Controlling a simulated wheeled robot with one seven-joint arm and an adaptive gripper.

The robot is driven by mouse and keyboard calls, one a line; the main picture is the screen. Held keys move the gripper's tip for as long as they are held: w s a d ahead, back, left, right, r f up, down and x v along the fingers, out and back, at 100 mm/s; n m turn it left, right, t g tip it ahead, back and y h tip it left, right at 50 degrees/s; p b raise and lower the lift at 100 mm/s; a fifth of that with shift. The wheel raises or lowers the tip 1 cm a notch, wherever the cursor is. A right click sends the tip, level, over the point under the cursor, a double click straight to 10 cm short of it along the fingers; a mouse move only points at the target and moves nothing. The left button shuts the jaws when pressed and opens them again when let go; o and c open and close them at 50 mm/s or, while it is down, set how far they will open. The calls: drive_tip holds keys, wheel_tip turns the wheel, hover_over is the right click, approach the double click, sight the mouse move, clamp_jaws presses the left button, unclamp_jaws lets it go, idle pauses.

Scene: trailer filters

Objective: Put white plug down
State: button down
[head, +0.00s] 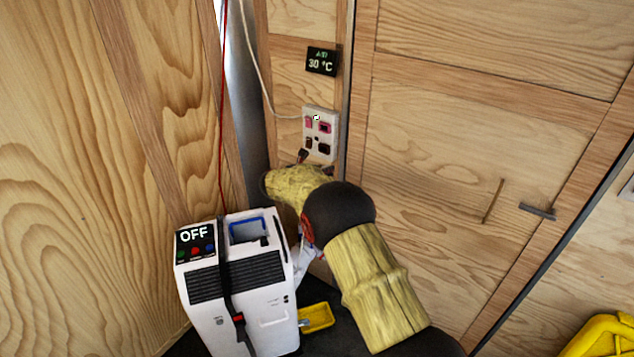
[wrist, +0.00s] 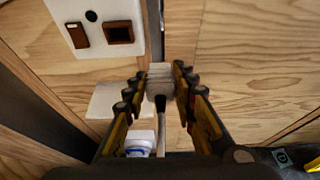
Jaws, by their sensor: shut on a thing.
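The white plug (wrist: 160,77) is between the fingertips of my gripper (wrist: 157,88) in the wrist view, with a dark cable end pointing back toward the wrist. My gripper is shut on it. In the head view my gripper (head: 315,165) is just below the white socket panel (head: 321,146) on the wall; the plug cannot be made out there. In the wrist view the panel (wrist: 100,42) is at the upper left, and the plug appears apart from it.
A white machine (head: 262,310) with an "OFF" display (head: 194,237) stands left of my arm. A yellow tray (head: 317,317) is beside it. A red cord (head: 223,110) and white cable (head: 262,80) hang nearby. Wooden walls (head: 470,130) surround the corner.

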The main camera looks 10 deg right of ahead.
drive_tip(key=w+f+b, duration=0.1)
drive_tip(key=w+f, duration=0.1)
drive_tip(key=w, duration=0.1)
drive_tip(key=w+f+b, duration=0.1)
drive_tip(key=w+f, duration=0.2)
drive_tip(key=w+f+b, duration=0.1)
drive_tip(key=w+f, duration=0.1)
drive_tip(key=w, duration=0.1)
drive_tip(key=shift+w+f+b, duration=0.3)
drive_tip(key=shift+f, duration=0.05)
drive_tip(key=shift+w+f+b, duration=0.2)
drive_tip(key=shift+f+b, duration=0.95)
drive_tip(key=shift+f, duration=0.7)
drive_tip(key=shift+d+r, duration=0.1)
drive_tip(key=shift+r, duration=0.1)
drive_tip(key=shift+f, duration=0.45)
drive_tip(key=shift+s+f, duration=0.1)
drive_tip(key=shift+f, duration=0.15)
